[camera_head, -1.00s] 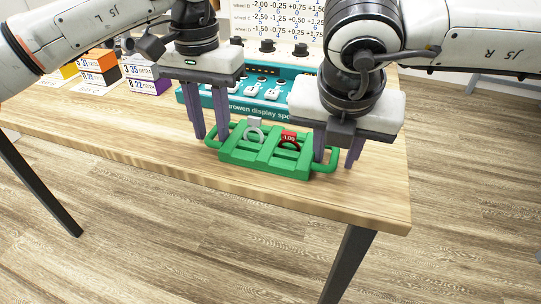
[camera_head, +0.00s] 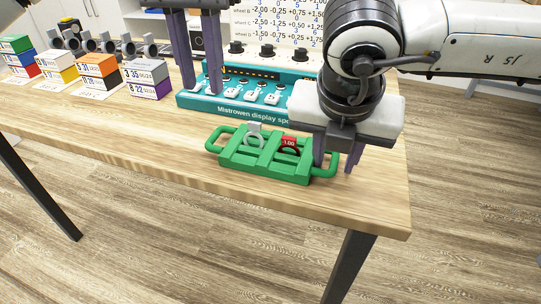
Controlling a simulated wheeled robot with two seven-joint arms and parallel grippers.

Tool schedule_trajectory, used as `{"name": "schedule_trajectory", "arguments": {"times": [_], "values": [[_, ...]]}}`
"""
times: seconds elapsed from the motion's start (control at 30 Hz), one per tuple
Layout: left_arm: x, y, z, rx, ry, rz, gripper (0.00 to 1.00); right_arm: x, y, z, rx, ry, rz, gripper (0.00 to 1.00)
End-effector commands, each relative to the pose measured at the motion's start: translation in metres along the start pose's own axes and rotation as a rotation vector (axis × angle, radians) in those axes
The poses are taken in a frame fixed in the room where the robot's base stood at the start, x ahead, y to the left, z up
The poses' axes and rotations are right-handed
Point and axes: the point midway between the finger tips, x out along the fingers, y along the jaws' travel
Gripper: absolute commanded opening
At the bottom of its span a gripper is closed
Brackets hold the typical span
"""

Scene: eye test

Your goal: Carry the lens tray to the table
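The green lens tray (camera_head: 262,167) rests on the wooden table (camera_head: 130,136) near its front right corner. It has a loop handle at each end. It holds a grey-white lens ring (camera_head: 254,136) and a red lens ring marked 1.00 (camera_head: 289,145). I cannot tell whether the fingers touch the handle.
A teal display unit (camera_head: 230,108) stands behind the tray, with a chart panel (camera_head: 275,30) with knobs behind it. Several coloured boxes (camera_head: 97,72) and grey stands (camera_head: 107,43) are at the back left. The table front left of the tray is clear.

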Motion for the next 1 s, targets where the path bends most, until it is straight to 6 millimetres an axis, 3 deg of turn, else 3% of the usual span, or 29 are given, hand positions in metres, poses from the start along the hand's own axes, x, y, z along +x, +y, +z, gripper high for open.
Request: {"name": "schedule_trajectory", "arguments": {"times": [0.23, 0.5, 0.7, 1.0], "values": [[-0.008, 0.001, 0.0, 0.001, 0.0, 0.001, 0.29, -0.018, 0.001, 0.0, 0.0, -0.002, 0.002, 0.29], [-0.007, 0.0, 0.0, 0.0, 0.0, 0.001, 0.29, -0.076, 0.001, 0.001, 0.0, -0.003, 0.004, 0.29], [-0.007, 0.0, 0.0, 0.0, 0.0, 0.001, 0.29, -0.108, 0.001, 0.0, 0.001, -0.002, 0.002, 0.29], [-0.007, 0.0, 0.0, 0.0, 0.0, 0.001, 0.29, -0.121, 0.0, 0.0, 0.0, 0.0, 0.0, 0.29]]}}
